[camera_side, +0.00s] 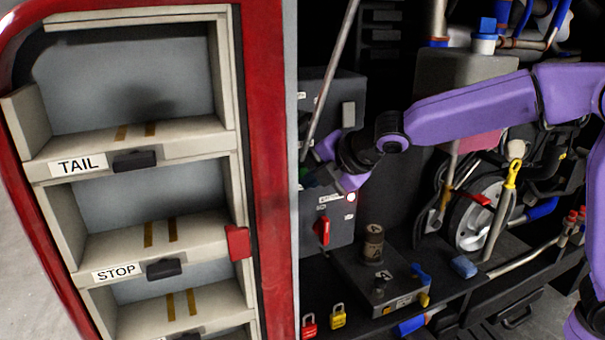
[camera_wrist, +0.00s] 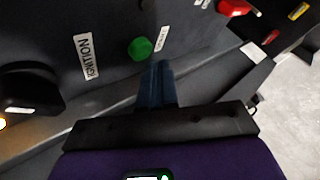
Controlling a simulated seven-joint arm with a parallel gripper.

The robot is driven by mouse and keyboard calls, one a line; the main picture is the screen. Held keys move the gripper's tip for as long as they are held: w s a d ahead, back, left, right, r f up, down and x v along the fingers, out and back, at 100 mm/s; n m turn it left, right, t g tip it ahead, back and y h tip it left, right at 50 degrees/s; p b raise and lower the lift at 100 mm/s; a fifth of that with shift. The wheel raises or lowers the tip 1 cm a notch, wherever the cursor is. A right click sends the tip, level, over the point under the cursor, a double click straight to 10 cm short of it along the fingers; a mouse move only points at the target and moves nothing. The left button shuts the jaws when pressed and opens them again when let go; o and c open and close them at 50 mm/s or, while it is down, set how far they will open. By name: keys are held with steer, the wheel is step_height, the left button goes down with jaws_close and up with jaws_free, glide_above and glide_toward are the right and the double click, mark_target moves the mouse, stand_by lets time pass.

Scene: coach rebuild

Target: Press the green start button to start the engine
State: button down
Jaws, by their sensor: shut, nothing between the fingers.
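The green start button (camera_wrist: 140,48) is a round knob on the dark grey control panel (camera_wrist: 115,25) in the wrist view, beside a small white label. My gripper (camera_wrist: 158,68) is shut and empty. Its fingertips show just below and slightly right of the button in the wrist view, with a small gap between them in the picture. I cannot tell the depth of that gap. In the side view my purple wrist (camera_side: 352,168) is at the face of the panel (camera_side: 340,215), and the fingertips are hard to make out.
A label reading IGNITION (camera_wrist: 86,57) and a black knob (camera_wrist: 30,85) lie left of the button. A red switch (camera_side: 322,230) is lower on the panel. The red-framed cabinet (camera_side: 270,160) stands left. Red and yellow padlocks (camera_side: 338,316) sit below.

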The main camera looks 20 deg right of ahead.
steer(key=shift+w, duration=0.35)
steer(key=shift+w, duration=0.55)
stand_by(0.9)
steer(key=shift+s, duration=0.95)
steer(key=shift+s, duration=2.55)
steer(key=shift+d, duration=0.1)
